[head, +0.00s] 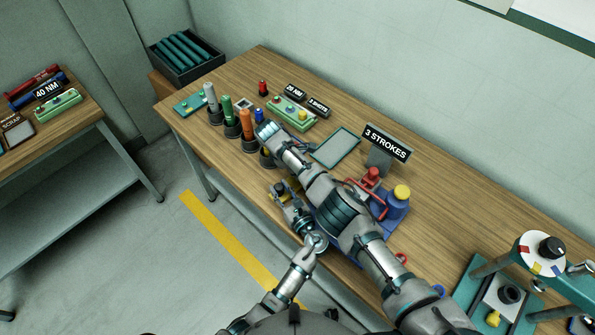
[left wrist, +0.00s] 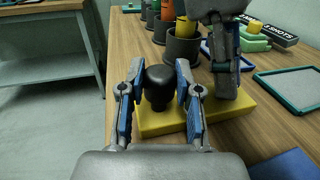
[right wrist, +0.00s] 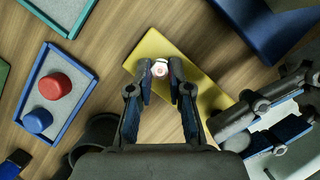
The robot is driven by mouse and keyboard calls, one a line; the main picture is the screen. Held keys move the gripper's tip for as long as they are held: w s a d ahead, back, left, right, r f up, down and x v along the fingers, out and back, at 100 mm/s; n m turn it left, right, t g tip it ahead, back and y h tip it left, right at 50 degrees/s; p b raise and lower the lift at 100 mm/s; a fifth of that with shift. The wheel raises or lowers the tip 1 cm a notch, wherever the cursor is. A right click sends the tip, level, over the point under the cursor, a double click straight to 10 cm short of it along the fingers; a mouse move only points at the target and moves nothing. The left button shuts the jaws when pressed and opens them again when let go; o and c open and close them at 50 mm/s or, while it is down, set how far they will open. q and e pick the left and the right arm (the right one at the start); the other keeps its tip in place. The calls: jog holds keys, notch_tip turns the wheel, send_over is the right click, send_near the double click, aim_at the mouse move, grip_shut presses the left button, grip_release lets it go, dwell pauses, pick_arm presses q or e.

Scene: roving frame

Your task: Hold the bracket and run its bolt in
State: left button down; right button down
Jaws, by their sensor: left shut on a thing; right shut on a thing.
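The bracket is a yellow plate (left wrist: 160,122) with a black knob (left wrist: 158,84) on one end; it lies on the bench. My left gripper (left wrist: 161,92) is shut on the black knob, and in the head view it (head: 284,193) is at the bench's front edge. My right gripper (right wrist: 160,88) is over the plate's other part, which also shows in the right wrist view (right wrist: 163,46). It is shut on a small pale bolt head with a reddish centre (right wrist: 160,69). The bolt's shank is hidden. My right arm covers that spot in the head view.
A blue-rimmed tray (right wrist: 24,112) with a red and a blue cap is beside the plate. Cups with coloured tools (head: 247,128) stand beyond. A "3 STROKES" sign (head: 386,143) and a blue pump-like unit (head: 396,204) are to the right. The bench's back right is clear.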

jog(key=c, duration=1.1)
grip_release()
jog(key=shift+w+d, duration=0.1)
jog(key=shift+d, duration=0.1)
jog(key=shift+a, duration=0.1)
jog(key=shift+v, duration=3.7)
